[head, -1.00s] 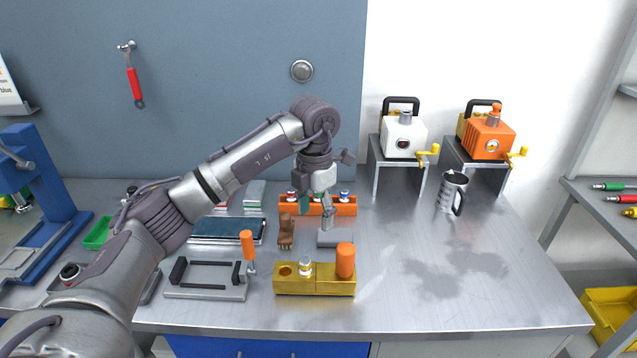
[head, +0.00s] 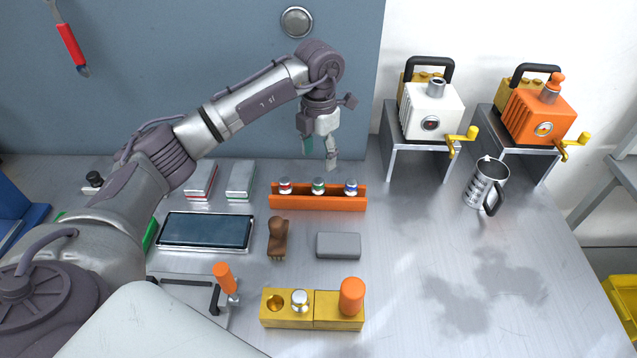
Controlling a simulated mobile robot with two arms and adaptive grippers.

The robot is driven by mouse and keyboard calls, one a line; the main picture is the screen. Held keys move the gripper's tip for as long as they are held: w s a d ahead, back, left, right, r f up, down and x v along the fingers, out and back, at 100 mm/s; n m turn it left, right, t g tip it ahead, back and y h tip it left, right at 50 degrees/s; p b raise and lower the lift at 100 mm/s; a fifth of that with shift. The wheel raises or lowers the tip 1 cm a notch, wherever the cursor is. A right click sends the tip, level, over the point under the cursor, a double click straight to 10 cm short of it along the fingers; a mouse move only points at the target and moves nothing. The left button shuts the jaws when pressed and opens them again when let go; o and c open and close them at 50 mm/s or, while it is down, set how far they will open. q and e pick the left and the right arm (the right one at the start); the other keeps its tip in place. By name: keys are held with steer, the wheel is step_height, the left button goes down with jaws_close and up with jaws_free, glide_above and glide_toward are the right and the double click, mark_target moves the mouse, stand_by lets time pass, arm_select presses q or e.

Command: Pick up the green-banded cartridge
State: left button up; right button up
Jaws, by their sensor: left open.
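The green-banded cartridge (head: 318,186) stands upright in the middle of the orange rack (head: 318,203). A red-banded cartridge (head: 285,186) stands to its left and a blue-banded cartridge (head: 351,187) to its right. My left gripper (head: 320,154) is open and empty. Its fingers point down and show just above the green-banded cartridge in the picture, apart from it. The lower part of each cartridge is hidden by the rack's front wall. My right gripper is out of view.
A grey block (head: 338,246) and a brown brush (head: 278,240) lie in front of the rack. A yellow fixture (head: 288,318) stands nearer. A tablet (head: 205,231) lies left. A metal mug (head: 487,183) and two machines on stands are right.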

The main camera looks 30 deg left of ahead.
mark_target(318, 181)
arm_select(q)
step_height(318, 181, down, 4)
steer(key=shift+r, duration=0.1)
steer(key=shift+f+p, duration=0.55)
step_height(318, 181, down, 4)
steer(key=shift+w+a+r+p, duration=0.1)
steer(key=shift+r+p, duration=0.15)
steer(key=shift+p, duration=0.55)
steer(key=shift+f, duration=0.5)
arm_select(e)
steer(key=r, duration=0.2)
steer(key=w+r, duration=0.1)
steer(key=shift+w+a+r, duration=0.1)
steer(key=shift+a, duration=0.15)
arm_select(q)
jaws_close()
steer(key=shift+r, duration=0.1)
